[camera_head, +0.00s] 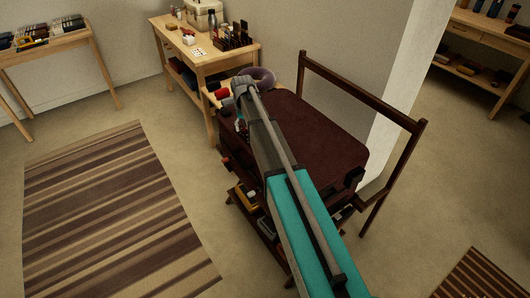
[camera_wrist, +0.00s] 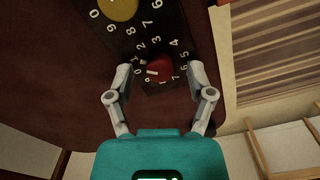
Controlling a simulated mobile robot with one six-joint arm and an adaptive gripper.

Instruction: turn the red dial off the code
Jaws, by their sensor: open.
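The red dial (camera_wrist: 160,68) is on a dark plate on the suitcase side in the wrist view. White digits ring it, and a white mark shows on its left part. My gripper (camera_wrist: 160,75) is open, with one finger on each side of the dial. I cannot tell whether either finger touches it. A yellow dial (camera_wrist: 118,8) with its own digits is on the same plate, cut by the top edge. The dark red suitcase (camera_head: 325,135) lies on a rack in the head view. My arm hides its dial side there.
The dark wooden rack (camera_head: 368,88) has a tall rail behind the suitcase and a lower shelf with items. A wooden table (camera_head: 225,62) with a case, bottle and tools stands behind. A striped rug (camera_head: 110,220) lies on clear floor at left.

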